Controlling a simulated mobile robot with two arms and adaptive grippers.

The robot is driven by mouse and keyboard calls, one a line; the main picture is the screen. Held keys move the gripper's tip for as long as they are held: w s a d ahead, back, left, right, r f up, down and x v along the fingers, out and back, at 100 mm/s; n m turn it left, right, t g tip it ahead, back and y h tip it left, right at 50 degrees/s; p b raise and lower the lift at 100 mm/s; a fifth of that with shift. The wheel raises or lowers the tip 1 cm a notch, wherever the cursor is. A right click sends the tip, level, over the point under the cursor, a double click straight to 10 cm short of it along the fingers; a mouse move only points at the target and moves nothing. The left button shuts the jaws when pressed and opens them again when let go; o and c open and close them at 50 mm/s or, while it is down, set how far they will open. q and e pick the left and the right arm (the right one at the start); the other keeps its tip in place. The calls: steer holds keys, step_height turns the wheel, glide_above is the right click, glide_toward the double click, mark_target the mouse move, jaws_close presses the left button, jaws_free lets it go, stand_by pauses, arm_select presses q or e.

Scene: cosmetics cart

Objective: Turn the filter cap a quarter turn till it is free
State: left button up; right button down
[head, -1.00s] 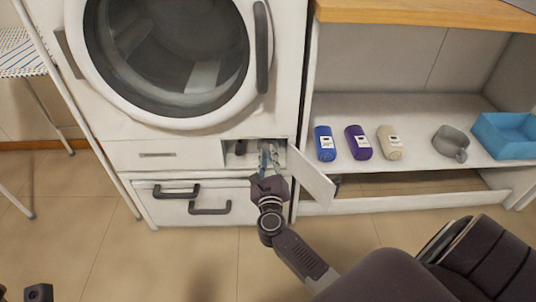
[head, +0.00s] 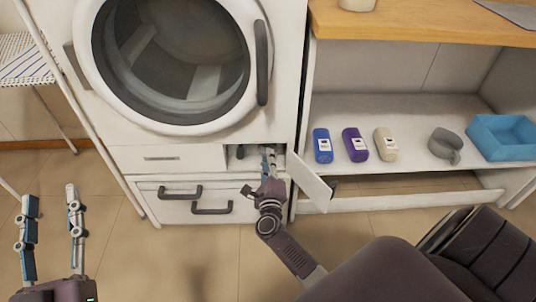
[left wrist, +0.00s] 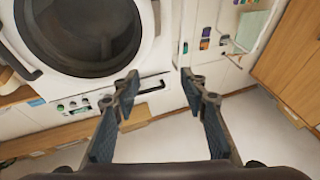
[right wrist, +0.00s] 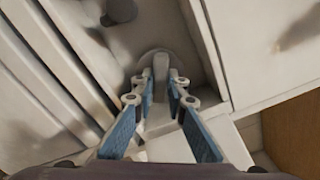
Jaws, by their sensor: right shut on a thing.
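The filter cap (right wrist: 161,63) is a pale round cap with a raised grip bar, set in the open recess low on the washing machine in the right wrist view. My right gripper (right wrist: 161,86) is shut on the grip bar, one finger on each side. In the head view my right gripper (head: 268,155) reaches into the recess (head: 240,163), and its fingers hide the cap. The small flap door (head: 310,182) stands open to the right. My left gripper (head: 50,192) is open and empty at the lower left, away from the machine; it also shows in the left wrist view (left wrist: 160,76).
A dark knob (right wrist: 118,12) sits beside the cap in the recess. A drawer (head: 165,205) with dark handles is below. On the right shelf stand a blue bottle (head: 322,146), a purple bottle (head: 355,145), a beige bottle (head: 386,144), a grey cup (head: 445,146) and a blue bin (head: 500,138).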

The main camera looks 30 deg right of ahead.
arm_select(q)
steer(key=s+a+f+g+y+p, duration=0.1)
steer(key=f+g, duration=0.4)
steer(key=f, duration=0.4)
steer(key=s+a+f+g+y+p, duration=0.2)
steer(key=f+g, duration=0.3)
steer(key=f, duration=0.5)
steer(key=shift+s+a, duration=0.25)
steer(key=shift+s, duration=0.05)
arm_select(e)
steer(key=shift+a+n, duration=0.1)
steer(key=shift+n, duration=2.9)
steer(key=c, duration=1.9)
jaws_free()
steer(key=shift+c, duration=0.2)
steer(key=v, duration=1.2)
